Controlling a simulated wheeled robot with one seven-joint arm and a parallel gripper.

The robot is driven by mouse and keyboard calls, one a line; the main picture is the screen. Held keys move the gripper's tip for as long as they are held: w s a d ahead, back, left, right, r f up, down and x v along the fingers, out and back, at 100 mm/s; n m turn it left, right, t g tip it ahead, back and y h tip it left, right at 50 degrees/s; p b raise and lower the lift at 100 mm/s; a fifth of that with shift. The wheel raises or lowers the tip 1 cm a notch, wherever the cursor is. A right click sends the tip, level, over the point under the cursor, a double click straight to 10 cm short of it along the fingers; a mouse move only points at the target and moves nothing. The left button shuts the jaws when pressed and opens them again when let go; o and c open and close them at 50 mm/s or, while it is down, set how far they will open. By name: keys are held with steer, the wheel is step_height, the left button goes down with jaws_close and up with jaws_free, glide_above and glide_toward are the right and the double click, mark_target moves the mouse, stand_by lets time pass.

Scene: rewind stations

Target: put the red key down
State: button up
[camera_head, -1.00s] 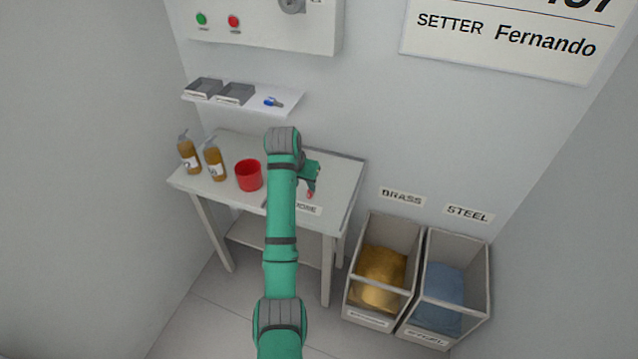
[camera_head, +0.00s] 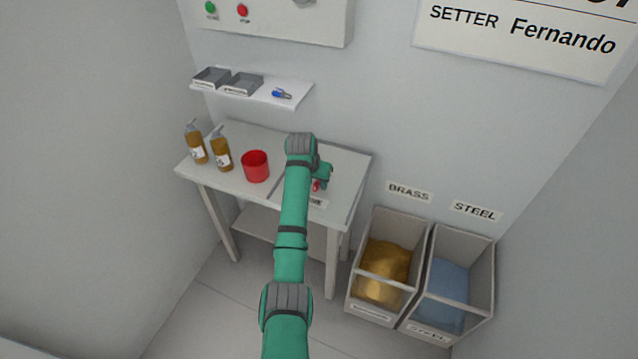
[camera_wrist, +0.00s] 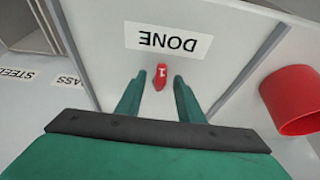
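The red key (camera_wrist: 161,77), marked with a 1, is on or just above the white table top, beside the DONE label (camera_wrist: 168,41). In the head view the key (camera_head: 316,186) shows as a small red spot just below my gripper (camera_head: 324,176). In the wrist view my gripper (camera_wrist: 160,88) has its two green fingers apart, one on each side of the key. Gaps show between the key and both fingertips. My arm hides part of the table and the label in the head view.
A red cup (camera_head: 255,167) and two amber pump bottles (camera_head: 221,152) stand on the table's left part. A shelf above holds grey trays (camera_head: 243,84) and a blue item (camera_head: 282,93). Brass (camera_head: 384,272) and steel (camera_head: 440,297) bins stand at right.

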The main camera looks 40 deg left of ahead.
steer(key=shift+w+f, duration=0.15)
steer(key=shift+f, duration=0.2)
jaws_close()
